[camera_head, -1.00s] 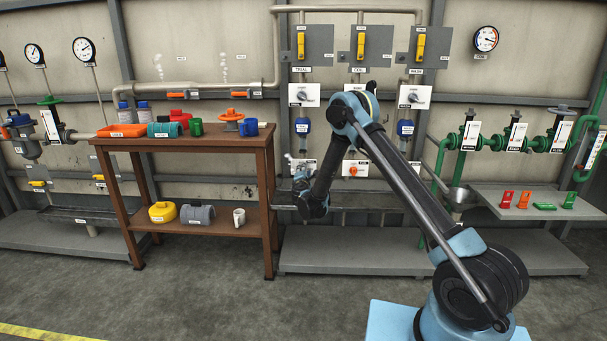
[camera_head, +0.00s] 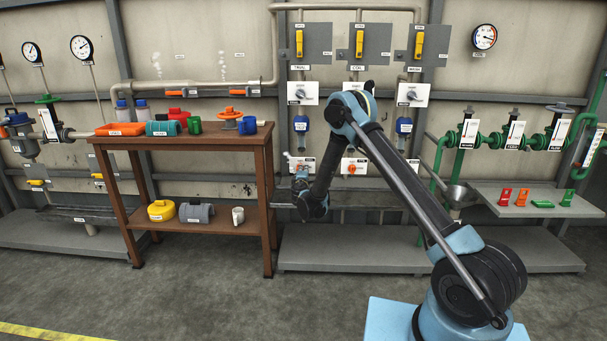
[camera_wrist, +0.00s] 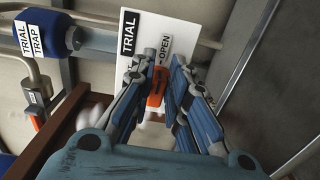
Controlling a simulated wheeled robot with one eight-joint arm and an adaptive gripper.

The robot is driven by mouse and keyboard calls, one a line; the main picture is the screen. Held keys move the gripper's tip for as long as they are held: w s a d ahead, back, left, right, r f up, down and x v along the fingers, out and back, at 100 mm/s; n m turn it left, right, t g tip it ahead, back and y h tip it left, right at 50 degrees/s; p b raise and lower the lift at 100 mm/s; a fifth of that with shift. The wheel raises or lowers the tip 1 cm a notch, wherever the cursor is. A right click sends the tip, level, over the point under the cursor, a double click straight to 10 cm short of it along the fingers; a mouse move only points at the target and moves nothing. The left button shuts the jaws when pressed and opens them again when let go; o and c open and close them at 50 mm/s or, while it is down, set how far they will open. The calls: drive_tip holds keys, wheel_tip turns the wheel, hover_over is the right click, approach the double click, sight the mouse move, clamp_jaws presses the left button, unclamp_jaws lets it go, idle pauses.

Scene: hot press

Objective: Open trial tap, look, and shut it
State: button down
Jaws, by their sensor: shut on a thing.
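The trial tap is a white plate (camera_wrist: 184,31) marked TRIAL and OPEN, with an orange handle (camera_wrist: 155,88) in front of it in the wrist view. My gripper (camera_wrist: 158,72) is shut on this handle, its blue and grey fingers on either side. The handle runs roughly up and down in the wrist picture, on the side of the OPEN mark; its exact setting is partly hidden by the fingers. In the head view my gripper (camera_head: 301,174) is at the plate under the blue trial trap (camera_head: 301,124). The trap also shows in the wrist view (camera_wrist: 58,31).
A brown wooden shelf (camera_head: 265,190) with coloured parts stands just left of my gripper. Another tap plate (camera_head: 353,168) with an orange handle is to the right. A grey low bench (camera_head: 350,252) lies below. Two faint steam plumes (camera_head: 222,64) rise from the pipe at upper left.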

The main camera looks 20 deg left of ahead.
drive_tip(key=shift+w, duration=0.2)
drive_tip(key=c, duration=1.6)
unclamp_jaws()
drive_tip(key=shift+f, duration=0.1)
drive_tip(key=shift+o, duration=0.2)
drive_tip(key=shift+s, duration=0.1)
drive_tip(key=v, duration=1.1)
drive_tip(key=shift+s, duration=0.4)
drive_tip(key=shift+d, duration=0.15)
